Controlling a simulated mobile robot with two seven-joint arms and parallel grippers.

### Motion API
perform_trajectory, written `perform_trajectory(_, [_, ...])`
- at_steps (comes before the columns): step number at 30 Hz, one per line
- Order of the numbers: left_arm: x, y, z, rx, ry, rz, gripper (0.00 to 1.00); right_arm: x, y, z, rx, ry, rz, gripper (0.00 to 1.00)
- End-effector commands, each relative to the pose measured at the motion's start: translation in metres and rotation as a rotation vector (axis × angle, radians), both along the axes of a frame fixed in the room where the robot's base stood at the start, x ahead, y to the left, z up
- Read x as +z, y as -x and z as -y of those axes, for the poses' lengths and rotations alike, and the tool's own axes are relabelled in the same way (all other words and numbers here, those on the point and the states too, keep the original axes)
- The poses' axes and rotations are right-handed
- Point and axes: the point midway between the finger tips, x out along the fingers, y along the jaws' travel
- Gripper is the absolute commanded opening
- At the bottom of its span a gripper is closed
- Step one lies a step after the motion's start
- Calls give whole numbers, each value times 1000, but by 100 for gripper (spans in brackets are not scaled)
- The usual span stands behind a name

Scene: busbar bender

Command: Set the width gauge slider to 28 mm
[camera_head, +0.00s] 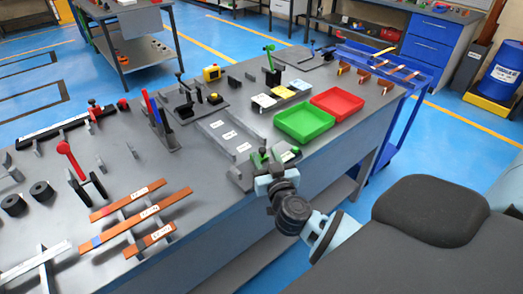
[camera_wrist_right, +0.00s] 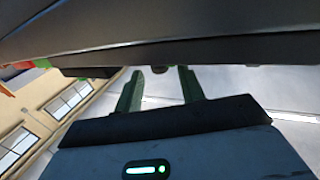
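A grey gauge-like fixture with white labels (camera_head: 222,134) lies on the bench in the head view. A small grey block (camera_head: 238,177) sits by the bench's front edge, just left of my right gripper. I cannot tell for sure which part is the width gauge slider, and no scale reading is legible. My right gripper (camera_head: 266,157) is at the front edge, its green fingers apart. In the right wrist view the fingers (camera_wrist_right: 160,88) are also apart, with a small dark part (camera_wrist_right: 156,70) showing between their tips; contact is unclear. My left gripper is not in view.
A green tray (camera_head: 304,122) and a red tray (camera_head: 337,103) stand close to the right of my gripper. Copper bars (camera_head: 132,215) and a red-handled tool (camera_head: 68,152) are on the left. A blue cart (camera_head: 405,88) stands beyond the bench's right end.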

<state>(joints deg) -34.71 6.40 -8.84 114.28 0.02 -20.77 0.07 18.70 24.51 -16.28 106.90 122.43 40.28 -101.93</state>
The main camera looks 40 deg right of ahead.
Motion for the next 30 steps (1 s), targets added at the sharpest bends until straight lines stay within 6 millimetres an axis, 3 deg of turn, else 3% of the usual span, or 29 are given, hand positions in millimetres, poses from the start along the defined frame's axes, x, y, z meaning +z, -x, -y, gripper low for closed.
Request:
perform_trajectory(7, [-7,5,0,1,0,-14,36,-2,-28,9,0,-1,-2,39])
perform_trajectory(18, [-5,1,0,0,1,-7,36,0,-34,11,1,-1,-1,39])
perform_trajectory(27, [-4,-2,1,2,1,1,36,0,-34,11,1,0,-1,3])
perform_trajectory(30, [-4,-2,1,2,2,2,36,-1,-35,10,1,-1,-1,3])
